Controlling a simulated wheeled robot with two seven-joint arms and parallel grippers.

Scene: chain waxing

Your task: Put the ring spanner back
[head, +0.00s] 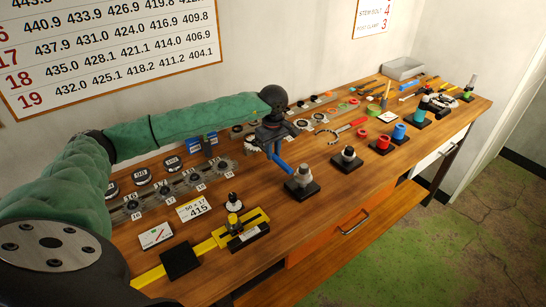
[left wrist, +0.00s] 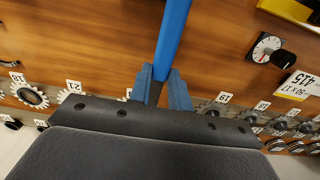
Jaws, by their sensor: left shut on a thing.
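My left gripper (head: 271,146) reaches over the middle of the bench and is shut on a blue bar, which I take to be the ring spanner (head: 283,163). In the head view the bar slants down to the right from the jaws, towards a metal fitting on a black block (head: 300,188); I cannot tell whether they touch. In the left wrist view the blue spanner (left wrist: 173,38) runs up and out of the picture from between the fingertips (left wrist: 160,88). Its ring end is not clear in either view. My right gripper is not in view.
Sprockets with number tags (head: 190,180) lie left of the gripper. A yellow gauge (head: 225,235) and a price-like card (head: 197,208) are in front. Another black block (head: 346,160), red and blue cups (head: 399,132) and a grey tray (head: 403,68) stand to the right.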

